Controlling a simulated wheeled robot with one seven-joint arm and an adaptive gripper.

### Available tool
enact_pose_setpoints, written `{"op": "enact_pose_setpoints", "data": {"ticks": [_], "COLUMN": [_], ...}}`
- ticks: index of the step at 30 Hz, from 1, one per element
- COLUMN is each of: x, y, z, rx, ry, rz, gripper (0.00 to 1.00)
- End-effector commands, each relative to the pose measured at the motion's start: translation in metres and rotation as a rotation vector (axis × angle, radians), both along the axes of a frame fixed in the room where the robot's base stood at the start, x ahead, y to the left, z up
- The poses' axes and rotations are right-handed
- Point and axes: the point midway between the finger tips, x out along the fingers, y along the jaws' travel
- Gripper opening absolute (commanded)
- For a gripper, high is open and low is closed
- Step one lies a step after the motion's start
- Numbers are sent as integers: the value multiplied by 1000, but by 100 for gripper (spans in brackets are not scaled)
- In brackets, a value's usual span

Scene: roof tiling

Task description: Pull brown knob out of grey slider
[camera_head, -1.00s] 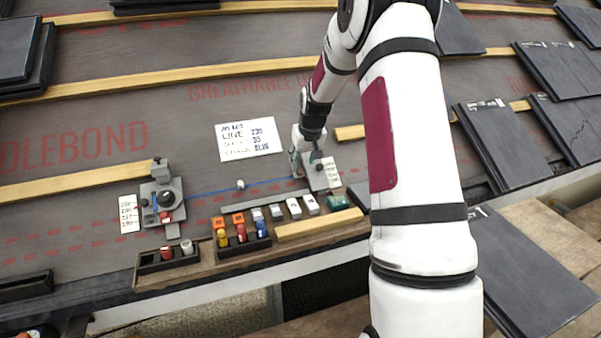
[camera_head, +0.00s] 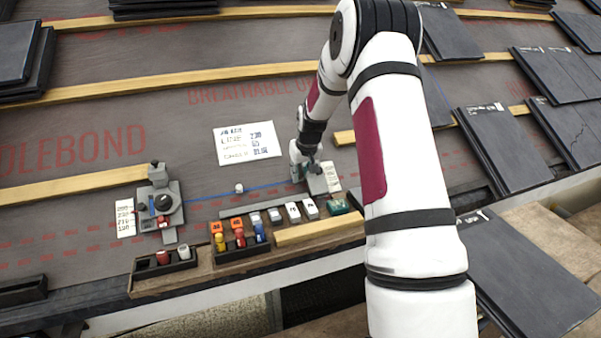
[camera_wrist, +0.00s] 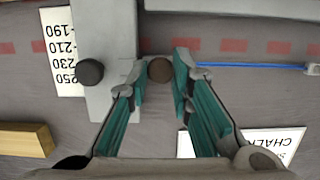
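The brown knob (camera_wrist: 160,70) shows as a small round top in the wrist view, between the two teal fingertips of my gripper (camera_wrist: 160,72). The fingers are apart, with a gap visible on the left side of the knob; contact on the right side is unclear. The grey slider (camera_wrist: 112,40) lies beside the knob, and a darker round knob (camera_wrist: 89,71) sits on its left part. In the head view my gripper (camera_head: 304,174) is low over the grey fixture (camera_head: 317,184) at the right end of the blue line. The brown knob is hidden there.
A number card (camera_wrist: 62,50) lies beside the slider. A blue line (camera_head: 270,187) runs left to another grey fixture (camera_head: 160,205). Coloured blocks stand in a tray (camera_head: 243,249) in front. A written card (camera_head: 247,143) lies behind on the membrane.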

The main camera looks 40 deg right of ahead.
Motion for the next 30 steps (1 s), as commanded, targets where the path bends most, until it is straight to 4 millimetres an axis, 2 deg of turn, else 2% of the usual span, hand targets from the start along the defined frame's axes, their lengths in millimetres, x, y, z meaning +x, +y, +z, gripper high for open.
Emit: {"op": "enact_pose_setpoints", "data": {"ticks": [5,12,23,24,26,30], "x": [2,12,13,13,13,13], "y": [7,40,43,43,43,43], "z": [0,1,1,1,1,0], "rx": [1,0,0,0,0,0], "ry": [1,-1,-1,-1,-1,-1], "rz": [3,4,-2,-2,-2,-1], "gripper": [0,0,0,27,40,41]}}
